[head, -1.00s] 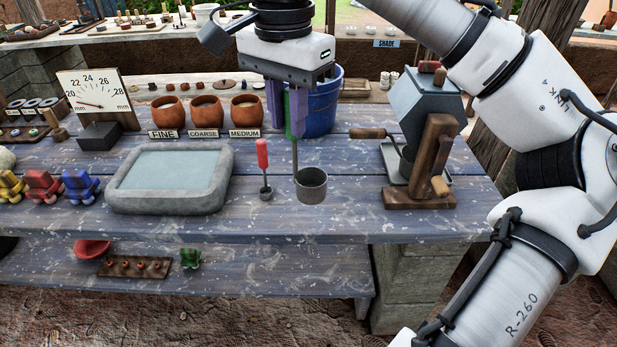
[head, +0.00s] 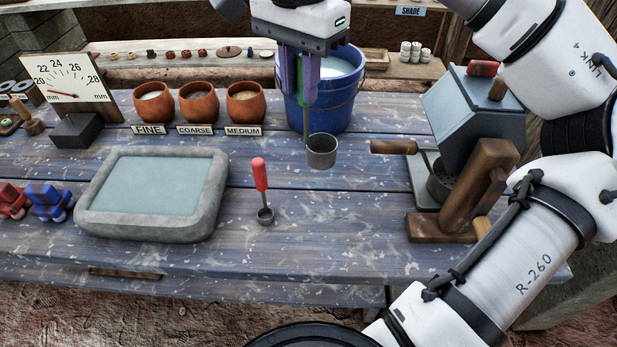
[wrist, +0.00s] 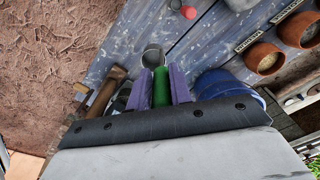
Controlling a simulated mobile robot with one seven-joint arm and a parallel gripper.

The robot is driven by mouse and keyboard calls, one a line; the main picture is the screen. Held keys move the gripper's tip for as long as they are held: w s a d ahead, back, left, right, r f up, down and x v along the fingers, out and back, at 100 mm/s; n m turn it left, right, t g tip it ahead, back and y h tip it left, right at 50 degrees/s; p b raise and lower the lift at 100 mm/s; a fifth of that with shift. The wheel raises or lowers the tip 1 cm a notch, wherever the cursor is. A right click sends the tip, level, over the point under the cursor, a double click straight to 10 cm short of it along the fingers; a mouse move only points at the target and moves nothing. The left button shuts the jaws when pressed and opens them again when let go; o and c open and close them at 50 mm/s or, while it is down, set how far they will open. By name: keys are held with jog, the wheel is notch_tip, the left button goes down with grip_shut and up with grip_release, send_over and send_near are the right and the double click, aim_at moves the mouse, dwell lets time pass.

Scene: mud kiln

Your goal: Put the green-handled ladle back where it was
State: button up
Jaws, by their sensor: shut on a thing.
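The green-handled ladle (head: 321,151) hangs upright from my gripper (head: 298,85), its metal cup low over the blue table. My gripper is shut on its green handle, which shows between the purple fingers in the wrist view (wrist: 161,88). The blue bucket (head: 338,100) of whitish liquid stands just behind the ladle. Whether the cup touches the table, I cannot tell. A red-handled ladle (head: 261,184) stands upright on the table, left and nearer the front.
Clay pots (head: 199,102) labelled FINE, COARSE and MEDIUM stand at the back left. A stone-rimmed tray (head: 205,215) lies at left. A hand-cranked mill (head: 470,125) stands at right. The table between the red ladle and the mill is clear.

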notch_tip(320, 180, down, 17)
jog(key=shift+r, duration=0.15)
dwell(0.4)
jog(key=o, duration=0.4)
jog(key=shift+f, duration=0.2)
jog(key=o, duration=0.5)
jog(key=shift+r, duration=0.1)
notch_tip(320, 180, up, 12)
jog(key=shift+r, duration=0.1)
